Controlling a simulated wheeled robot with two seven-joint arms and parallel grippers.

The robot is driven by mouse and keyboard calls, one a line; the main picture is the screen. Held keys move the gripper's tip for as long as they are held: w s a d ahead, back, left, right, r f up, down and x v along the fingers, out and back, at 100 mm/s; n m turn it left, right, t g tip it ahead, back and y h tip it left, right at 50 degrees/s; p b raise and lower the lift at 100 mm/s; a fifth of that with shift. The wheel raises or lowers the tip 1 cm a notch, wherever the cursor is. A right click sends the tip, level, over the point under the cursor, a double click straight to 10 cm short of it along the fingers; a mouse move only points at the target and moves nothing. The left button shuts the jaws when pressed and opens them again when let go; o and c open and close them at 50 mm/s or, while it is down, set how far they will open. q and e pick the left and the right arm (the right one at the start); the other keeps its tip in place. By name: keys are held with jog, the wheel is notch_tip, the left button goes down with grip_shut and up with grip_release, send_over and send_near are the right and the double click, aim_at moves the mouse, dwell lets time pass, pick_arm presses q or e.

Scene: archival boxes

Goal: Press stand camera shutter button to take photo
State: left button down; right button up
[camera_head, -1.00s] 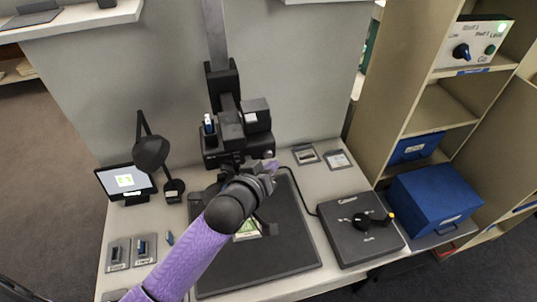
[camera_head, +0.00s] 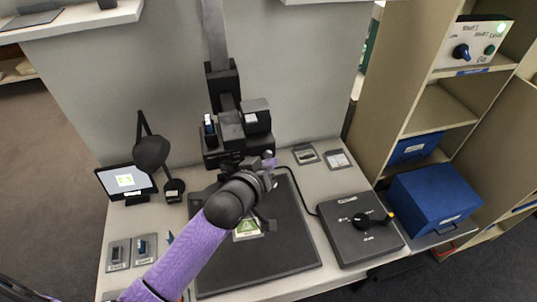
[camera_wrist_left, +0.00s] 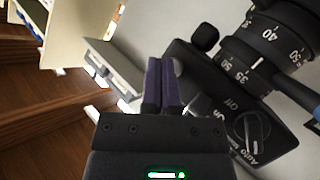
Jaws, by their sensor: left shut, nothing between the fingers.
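The stand camera (camera_head: 232,140) is a black body on a vertical column above the dark baseboard. In the left wrist view its body (camera_wrist_left: 215,92) shows a numbered lens ring (camera_wrist_left: 262,50) and an Off/On/Auto dial (camera_wrist_left: 252,130). My left gripper (camera_head: 270,160) is at the camera's lower right side, its purple fingers pressed together and empty. In the left wrist view the fingertips (camera_wrist_left: 162,66) are beside the camera body; I cannot tell whether they touch it. I cannot clearly identify the shutter button. My right gripper is not in view.
A card with a green triangle (camera_head: 247,229) lies on the baseboard (camera_head: 290,250) under my arm. A small monitor (camera_head: 126,182) and black lamp (camera_head: 151,152) stand left. A grey box with a black knob (camera_head: 358,238) is right, near shelves with blue boxes (camera_head: 437,200).

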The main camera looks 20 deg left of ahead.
pick_arm(q)
jog(key=shift+w+a, duration=0.25)
jog(key=shift+w, duration=0.15)
dwell(0.4)
dwell(0.4)
jog(key=shift+s+d+p, duration=0.5)
jog(key=shift+s+p, duration=0.1)
jog(key=shift+s, duration=0.15)
jog(key=shift+s+d+p, duration=0.6)
jog(key=shift+s+d, duration=0.1)
jog(key=shift+s, duration=0.35)
jog(key=shift+s+d+p, duration=0.55)
jog(key=shift+s+d, duration=0.15)
jog(key=shift+s, duration=0.3)
